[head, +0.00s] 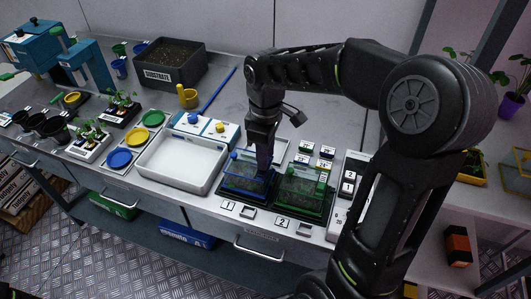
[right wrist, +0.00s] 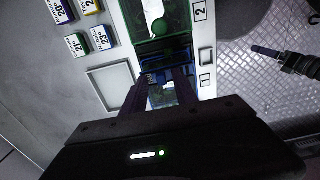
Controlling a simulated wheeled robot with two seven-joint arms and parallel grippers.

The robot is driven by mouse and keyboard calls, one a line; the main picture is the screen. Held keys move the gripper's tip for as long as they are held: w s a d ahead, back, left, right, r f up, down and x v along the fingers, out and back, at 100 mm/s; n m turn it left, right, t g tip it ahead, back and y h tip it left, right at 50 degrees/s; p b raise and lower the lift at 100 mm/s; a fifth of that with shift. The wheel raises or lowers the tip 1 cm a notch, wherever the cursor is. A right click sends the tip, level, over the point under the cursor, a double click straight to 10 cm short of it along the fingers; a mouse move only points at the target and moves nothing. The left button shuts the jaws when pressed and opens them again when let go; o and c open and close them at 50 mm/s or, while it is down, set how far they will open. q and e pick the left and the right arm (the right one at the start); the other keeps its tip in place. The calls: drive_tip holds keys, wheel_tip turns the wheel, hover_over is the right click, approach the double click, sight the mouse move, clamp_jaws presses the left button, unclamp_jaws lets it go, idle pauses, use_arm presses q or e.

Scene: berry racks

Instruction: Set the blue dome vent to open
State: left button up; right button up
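The blue dome (head: 241,184) is a clear-lidded propagator with a blue base, standing in the slot marked 1 on the bench. Its vent on top is largely hidden behind my right gripper, so I cannot tell its setting. My right gripper (head: 264,172) points down over the right part of the blue dome. In the right wrist view its two fingers (right wrist: 161,80) are apart, with blue parts of the dome (right wrist: 154,66) showing between and just beyond them. I cannot tell whether they touch the vent. My left gripper is not seen in the head view.
A green dome (head: 302,192) stands close on the right, in slot 2. A white tray (head: 182,163) lies left of the blue dome. Small numbered boxes (head: 306,149) sit behind the domes. A substrate bin (head: 170,63) stands at the back.

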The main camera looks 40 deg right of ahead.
drive_tip(key=shift+r, duration=0.1)
wheel_tip(320, 180, up, 8)
drive_tip(key=shift+a+f+b, duration=0.1)
drive_tip(key=shift+f+b, duration=0.05)
drive_tip(key=shift+b, duration=0.3)
idle(0.6)
